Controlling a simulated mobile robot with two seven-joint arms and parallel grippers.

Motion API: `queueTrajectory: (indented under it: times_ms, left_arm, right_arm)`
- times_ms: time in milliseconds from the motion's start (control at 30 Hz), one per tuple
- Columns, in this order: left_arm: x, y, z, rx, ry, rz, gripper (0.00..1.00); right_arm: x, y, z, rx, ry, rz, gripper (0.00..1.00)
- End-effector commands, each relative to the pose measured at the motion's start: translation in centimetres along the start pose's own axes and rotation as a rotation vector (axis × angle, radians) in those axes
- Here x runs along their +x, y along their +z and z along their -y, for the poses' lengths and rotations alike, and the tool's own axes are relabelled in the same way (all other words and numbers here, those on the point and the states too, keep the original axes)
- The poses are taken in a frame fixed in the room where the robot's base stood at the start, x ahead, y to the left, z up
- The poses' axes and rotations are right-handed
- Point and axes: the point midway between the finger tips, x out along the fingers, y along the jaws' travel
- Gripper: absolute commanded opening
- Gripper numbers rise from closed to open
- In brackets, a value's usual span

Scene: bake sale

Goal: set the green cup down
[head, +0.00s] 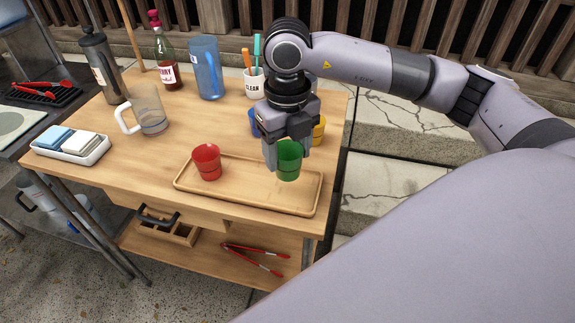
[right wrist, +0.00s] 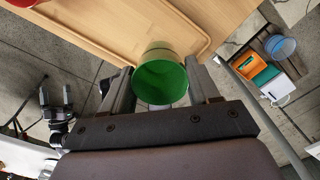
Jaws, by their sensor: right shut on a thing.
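The green cup (head: 288,162) is upright between the fingers of my right gripper (head: 287,150), which is shut on it. It is over the right half of the wooden tray (head: 240,194). I cannot tell whether its base touches the tray. In the right wrist view the green cup (right wrist: 161,80) shows its open, empty-looking mouth between the two fingers. A red cup (head: 207,162) stands on the left part of the tray. What looks like my left gripper (right wrist: 55,100) shows small at the left of the right wrist view, apart from the cups.
A clear mug (head: 150,112), blue pitcher (head: 207,70), bottle (head: 166,62) and sponge dish (head: 70,150) stand leftward. The tray between the red and green cups is bare.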

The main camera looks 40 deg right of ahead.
Motion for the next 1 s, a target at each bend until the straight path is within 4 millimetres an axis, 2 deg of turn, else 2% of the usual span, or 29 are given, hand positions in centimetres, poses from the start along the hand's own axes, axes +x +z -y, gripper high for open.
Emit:
queueTrajectory:
  times_ms: [333,767,800,867,1000]
  left_arm:
    - [-0.1,-0.3,0.0,0.0,0.0,-0.003,1.0]
    - [0.2,0.0,0.0,0.001,-0.001,-0.005,1.0]
    - [0.2,-0.1,0.0,0.001,-0.001,-0.005,1.0]
    - [0.2,-0.1,0.0,0.001,-0.001,-0.005,1.0]
    - [0.2,-0.1,0.0,0.001,-0.001,-0.005,1.0]
  right_arm:
    - [4.2,0.0,0.1,0.0,-0.001,-0.002,0.32]
    - [5.0,0.0,0.0,0.0,0.0,0.0,0.32]
    - [4.9,0.0,0.0,0.0,0.0,0.0,0.67]
    - [4.9,0.0,0.0,0.0,0.0,0.0,0.86]
    - [4.8,0.0,0.0,0.0,0.0,0.0,0.86]
